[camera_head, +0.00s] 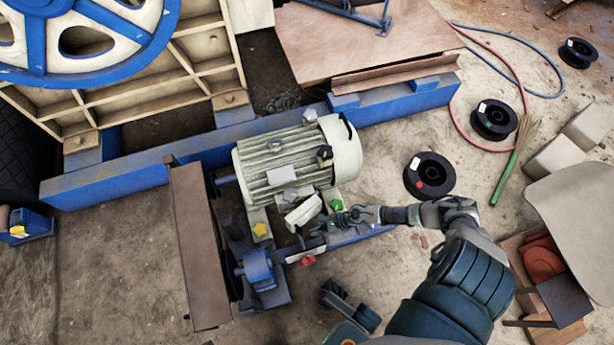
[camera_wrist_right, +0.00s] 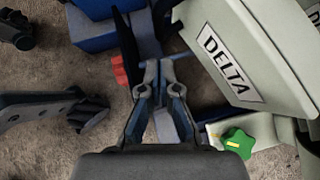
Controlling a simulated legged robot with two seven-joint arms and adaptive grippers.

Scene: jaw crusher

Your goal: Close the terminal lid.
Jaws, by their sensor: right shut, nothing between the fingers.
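The terminal lid (camera_head: 303,212) is a pale grey-green cover at the front of the motor (camera_head: 285,160); it stands tilted up in the head view. In the right wrist view the lid (camera_wrist_right: 245,60) fills the upper right and bears a DELTA label. My right gripper (camera_head: 328,219) is just right of and below the lid in the head view. In the wrist view the right gripper's fingertips (camera_wrist_right: 160,70) are together and empty, left of the lid, with no visible contact. My left gripper is not identifiable in either view.
A green knob (camera_wrist_right: 238,143) is just right of the gripper, below the lid. A red knob (camera_head: 308,260) is near the blue-capped coupling (camera_head: 257,268). A blue beam (camera_head: 130,182) runs behind the motor. Black spools (camera_head: 430,176) lie right on the open floor.

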